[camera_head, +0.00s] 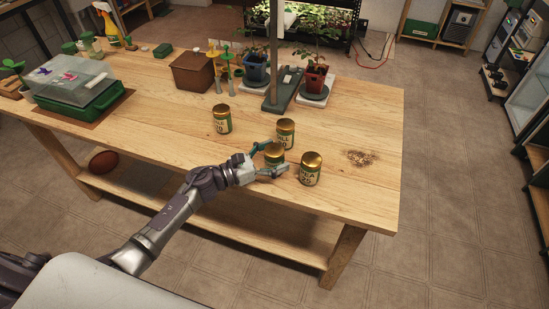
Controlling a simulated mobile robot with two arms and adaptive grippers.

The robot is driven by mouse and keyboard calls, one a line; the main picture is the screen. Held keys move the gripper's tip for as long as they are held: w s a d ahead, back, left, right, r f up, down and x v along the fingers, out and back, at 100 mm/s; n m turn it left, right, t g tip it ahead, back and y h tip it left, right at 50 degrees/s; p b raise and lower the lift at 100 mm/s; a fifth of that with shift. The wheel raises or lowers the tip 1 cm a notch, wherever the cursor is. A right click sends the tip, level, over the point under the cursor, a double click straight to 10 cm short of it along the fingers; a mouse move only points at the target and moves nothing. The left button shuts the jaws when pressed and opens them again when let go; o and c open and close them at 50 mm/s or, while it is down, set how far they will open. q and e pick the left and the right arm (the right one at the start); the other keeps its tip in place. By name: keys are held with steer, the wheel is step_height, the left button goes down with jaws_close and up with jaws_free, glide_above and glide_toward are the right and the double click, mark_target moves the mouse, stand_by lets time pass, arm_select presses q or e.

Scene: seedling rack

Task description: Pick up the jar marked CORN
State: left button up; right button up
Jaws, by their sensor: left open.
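Several small jars with gold lids stand upright on the wooden table. One jar (274,152) is between the fingers of my left gripper (275,158); its label is mostly hidden and I cannot read it as CORN. My left gripper is open, one finger on the far side of this jar and one on the near side. A jar whose label looks like DILL (286,134) stands just behind. A jar that seems marked PEA (311,170) stands close to the right of the near finger. Another jar (222,119), label ending in LE, stands farther back left. My right gripper is out of view.
The wooden table (365,120) has a patch of spilled soil or seeds (361,158) right of the jars. Behind stand a brown box (193,74), a blue pot (256,69) and a red pot (316,79). A green tray (78,112) is at the left. The front left table area is clear.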

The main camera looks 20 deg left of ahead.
arm_select(q)
steer(key=shift+a, duration=0.1)
steer(key=c, duration=1.3)
steer(key=shift+r, duration=0.1)
steer(key=shift+c, duration=0.2)
